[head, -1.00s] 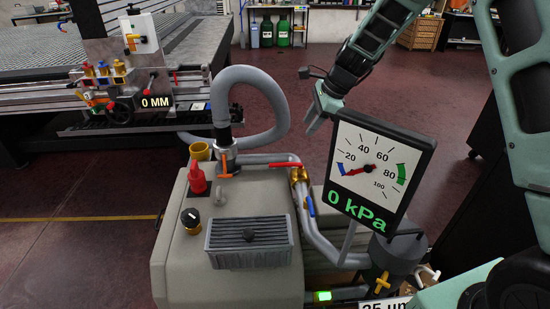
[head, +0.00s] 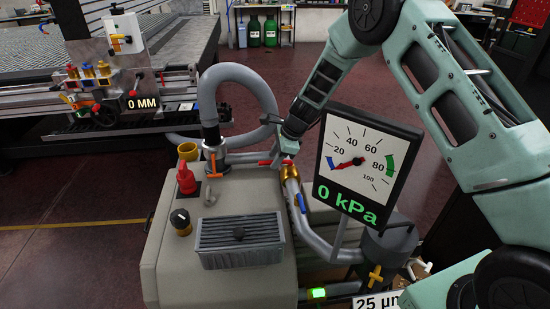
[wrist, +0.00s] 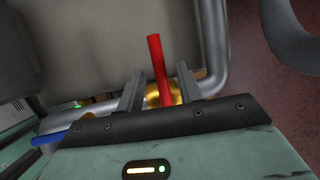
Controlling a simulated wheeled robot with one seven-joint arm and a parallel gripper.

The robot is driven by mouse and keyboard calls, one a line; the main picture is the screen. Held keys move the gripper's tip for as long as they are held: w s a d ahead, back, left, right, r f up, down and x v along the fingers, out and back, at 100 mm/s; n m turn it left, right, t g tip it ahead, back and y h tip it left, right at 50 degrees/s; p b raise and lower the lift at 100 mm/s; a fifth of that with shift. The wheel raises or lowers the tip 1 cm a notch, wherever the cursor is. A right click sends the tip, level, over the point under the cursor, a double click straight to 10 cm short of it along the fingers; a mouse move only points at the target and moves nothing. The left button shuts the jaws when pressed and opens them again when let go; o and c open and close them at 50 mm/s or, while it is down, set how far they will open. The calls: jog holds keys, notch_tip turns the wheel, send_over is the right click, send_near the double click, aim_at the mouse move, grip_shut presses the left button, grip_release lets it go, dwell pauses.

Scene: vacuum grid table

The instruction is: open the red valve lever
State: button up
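The red valve lever (head: 265,162) sits on a brass valve (head: 290,173) at the back right of the grey pump box. My gripper (head: 279,150) has come down from above and partly hides the lever. In the wrist view the red lever (wrist: 159,65) stands between the two grey fingers of my gripper (wrist: 160,71), with a gap on each side. The fingers are open around the lever. The brass valve body (wrist: 153,96) shows behind it.
A gauge panel (head: 362,165) reading 0 kPa stands close to the right of my gripper. A blue lever (head: 301,203) is on the pipe below the valve. A grey hose (head: 265,95) loops behind; an orange handle (head: 213,165) stands to the left.

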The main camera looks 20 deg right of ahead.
jog(key=shift+a+f, duration=0.1)
jog(key=shift+f, duration=0.15)
grip_shut()
